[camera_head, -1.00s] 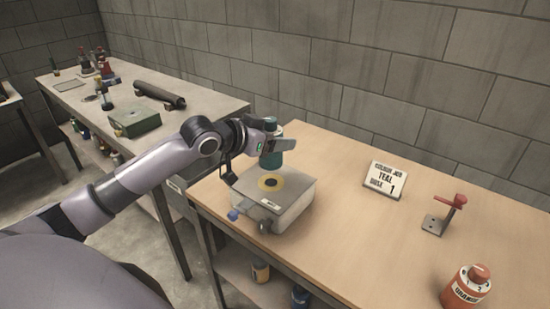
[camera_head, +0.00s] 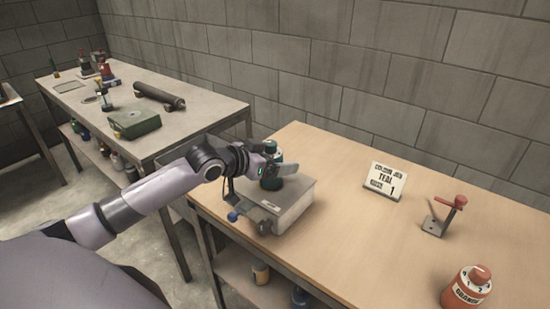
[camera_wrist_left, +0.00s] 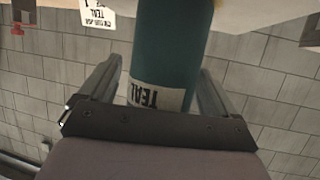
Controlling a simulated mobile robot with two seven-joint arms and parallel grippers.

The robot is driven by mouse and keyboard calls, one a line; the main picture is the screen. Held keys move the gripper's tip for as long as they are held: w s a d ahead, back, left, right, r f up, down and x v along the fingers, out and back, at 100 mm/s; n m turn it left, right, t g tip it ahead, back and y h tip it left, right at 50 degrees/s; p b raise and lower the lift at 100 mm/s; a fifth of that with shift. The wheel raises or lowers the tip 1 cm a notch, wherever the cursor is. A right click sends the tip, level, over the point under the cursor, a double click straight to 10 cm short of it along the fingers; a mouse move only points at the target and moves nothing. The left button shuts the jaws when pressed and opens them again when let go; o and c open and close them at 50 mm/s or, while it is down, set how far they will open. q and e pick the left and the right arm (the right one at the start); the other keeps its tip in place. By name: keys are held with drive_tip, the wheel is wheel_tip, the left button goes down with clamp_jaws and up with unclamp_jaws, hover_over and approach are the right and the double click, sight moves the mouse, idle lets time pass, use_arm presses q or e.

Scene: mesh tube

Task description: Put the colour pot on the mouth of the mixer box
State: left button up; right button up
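The colour pot (camera_head: 271,182) is a teal cylinder, upright over the top of the mixer box. Its label in the left wrist view (camera_wrist_left: 158,96) reads TEAL upside down. The mixer box (camera_head: 295,207) is a grey box near the left end of the wooden table. Its yellow-ringed mouth is hidden behind the pot and gripper; whether the pot's base touches it is hard to tell. My right gripper is out of view.
A sign reading TEAL 1 (camera_head: 384,181), a red-handled stand (camera_head: 437,222) and an orange pot (camera_head: 467,288) stand to the right on the wooden table (camera_head: 350,240). A second bench at the left holds a green box (camera_head: 134,122) and a dark roller (camera_head: 160,96).

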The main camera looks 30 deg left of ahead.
use_arm(q)
drive_tip(key=shift+r, duration=0.2)
drive_tip(key=shift+v, duration=5.9)
drive_tip(key=shift+n+g+y, duration=0.5)
drive_tip(key=shift+n+y, duration=0.1)
drive_tip(key=shift+y, duration=0.1)
drive_tip(key=s+d+f, duration=0.1)
drive_tip(key=s+f, duration=0.1)
drive_tip(key=f, duration=0.4)
drive_tip(key=s+d+f, duration=0.1)
drive_tip(key=s+f, duration=0.1)
drive_tip(key=f, duration=0.4)
drive_tip(key=s+d+f, duration=0.1)
drive_tip(key=s+f, duration=0.2)
drive_tip(key=f, duration=0.3)
drive_tip(key=shift+d, duration=0.2)
drive_tip(key=s+d+f+g, duration=0.1)
drive_tip(key=s+d+f, duration=0.8)
drive_tip(key=d+f, duration=0.2)
drive_tip(key=d, duration=0.2)
drive_tip(key=shift+s+d+g, duration=0.2)
drive_tip(key=shift+d+g, duration=0.1)
